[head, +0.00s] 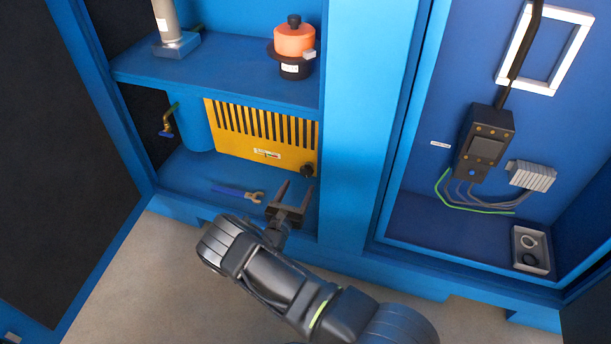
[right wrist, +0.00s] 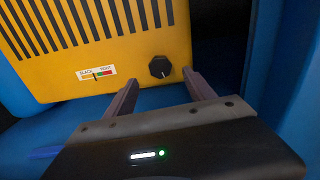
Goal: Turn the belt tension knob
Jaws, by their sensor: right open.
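The belt tension knob (head: 307,170) is a small black knob at the lower right of the yellow slotted guard (head: 232,150). In the right wrist view the knob (right wrist: 160,67) looks many-sided and sits right of a label with a coloured scale (right wrist: 97,74). My right gripper (head: 295,183) is open and empty in front of the guard, just below the knob. In the right wrist view its two fingers (right wrist: 161,78) point at the guard, with the knob between and beyond their tips, apart from them. My left gripper is out of view.
A blue-handled wrench (head: 236,192) lies on the cabinet floor left of my gripper. The shelf (head: 220,88) above holds an orange-topped unit (head: 294,42). A blue post (head: 352,120) bounds the bay on the right.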

